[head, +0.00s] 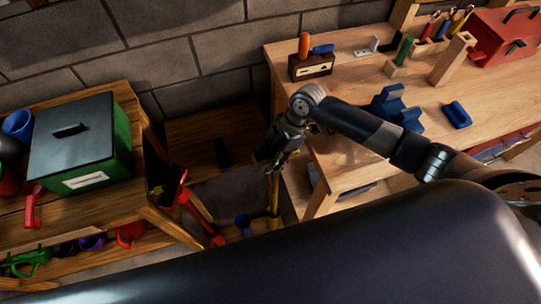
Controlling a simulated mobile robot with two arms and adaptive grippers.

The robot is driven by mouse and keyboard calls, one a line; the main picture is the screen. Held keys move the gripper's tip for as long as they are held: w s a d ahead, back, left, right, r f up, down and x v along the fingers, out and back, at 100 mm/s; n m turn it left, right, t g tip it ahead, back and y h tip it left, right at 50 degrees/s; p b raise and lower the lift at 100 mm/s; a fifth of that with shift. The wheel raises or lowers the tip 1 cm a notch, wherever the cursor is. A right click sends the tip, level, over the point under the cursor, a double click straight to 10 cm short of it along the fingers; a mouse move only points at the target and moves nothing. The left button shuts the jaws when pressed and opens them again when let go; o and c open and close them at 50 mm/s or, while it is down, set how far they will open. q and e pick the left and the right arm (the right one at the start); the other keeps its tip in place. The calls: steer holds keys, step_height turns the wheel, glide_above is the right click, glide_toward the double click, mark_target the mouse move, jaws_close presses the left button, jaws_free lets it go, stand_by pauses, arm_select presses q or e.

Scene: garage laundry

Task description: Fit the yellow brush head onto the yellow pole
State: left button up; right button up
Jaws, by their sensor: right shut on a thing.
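The yellow pole (273,195) stands nearly upright in the gap between the left shelf and the workbench. My right gripper (274,160) reaches down from the right over this gap, and its fingers are shut on the upper part of the pole. The fingers are dark and small here, so the exact grasp is hard to see. The lower end of the pole is partly hidden by a large dark part of my body in the foreground. I cannot make out the yellow brush head for certain. My left gripper is not in view.
The workbench (500,100) at right holds blue blocks (389,103), a red toolbox (505,38) and wooden pieces. A left shelf (150,200) bears a green box (85,147). A red-handled tool (197,207) and a blue item (243,222) stand in the gap near the pole.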

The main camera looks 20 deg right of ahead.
steer(key=shift+f+b, duration=0.95)
steer(key=shift+f, duration=0.55)
stand_by(0.4)
steer(key=o, duration=1.2)
steer(key=shift+c, duration=0.2)
steer(key=v, duration=1.2)
steer(key=shift+s, duration=0.1)
